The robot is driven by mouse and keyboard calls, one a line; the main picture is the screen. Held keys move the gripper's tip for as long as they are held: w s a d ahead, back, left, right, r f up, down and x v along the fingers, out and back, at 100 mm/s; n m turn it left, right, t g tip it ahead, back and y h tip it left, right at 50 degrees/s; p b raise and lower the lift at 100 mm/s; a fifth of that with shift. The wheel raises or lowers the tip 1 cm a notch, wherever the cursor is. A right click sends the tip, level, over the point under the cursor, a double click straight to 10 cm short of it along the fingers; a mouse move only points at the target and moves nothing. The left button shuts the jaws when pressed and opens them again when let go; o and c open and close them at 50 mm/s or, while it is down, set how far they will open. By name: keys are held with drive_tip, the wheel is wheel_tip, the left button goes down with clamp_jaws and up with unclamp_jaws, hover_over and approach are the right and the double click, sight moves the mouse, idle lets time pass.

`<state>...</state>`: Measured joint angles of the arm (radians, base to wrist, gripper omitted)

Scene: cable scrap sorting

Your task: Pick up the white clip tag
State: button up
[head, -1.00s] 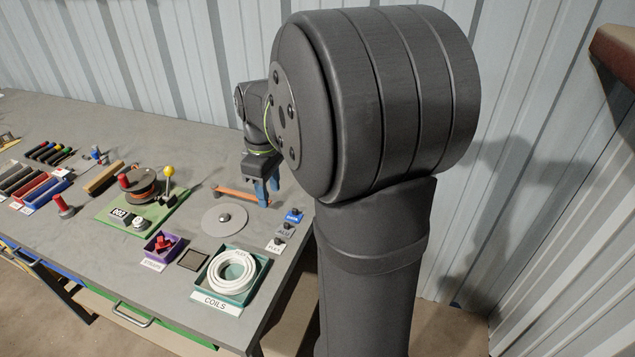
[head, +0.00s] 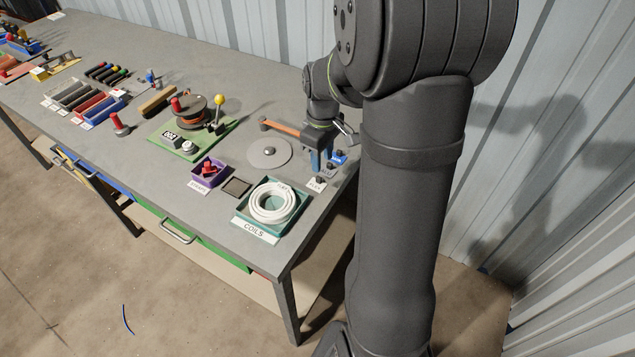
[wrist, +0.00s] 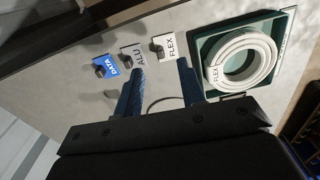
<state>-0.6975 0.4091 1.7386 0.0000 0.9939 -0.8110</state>
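The white clip tag (wrist: 166,46), marked FLEX, lies on the bench with a dark clip on it. It also shows in the head view (head: 316,185), near the bench's right edge. My gripper (wrist: 160,67) is open and empty, with blue fingers apart. In the wrist view the white tag shows just past the fingertips, roughly in line with the gap between them. In the head view my gripper (head: 319,162) hangs low behind the tag; its exact height above the bench is hard to tell.
A grey ALU tag (wrist: 132,56) and a blue DATA tag (wrist: 105,66) lie in a row beside the white one. A green COILS tray (wrist: 206,42) with a white coil (wrist: 268,60) is close by. A round grey disc (head: 262,153) lies left of my gripper.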

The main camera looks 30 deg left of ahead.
sight(321, 178)
drive_tip(key=shift+w+a+f, duration=0.1)
drive_tip(key=shift+a+f, duration=0.05)
drive_tip(key=shift+f, duration=1.65)
drive_tip(key=shift+a+f, duration=0.1)
drive_tip(key=shift+f, duration=1.65)
drive_tip(key=shift+c, duration=0.3)
clamp_jaws()
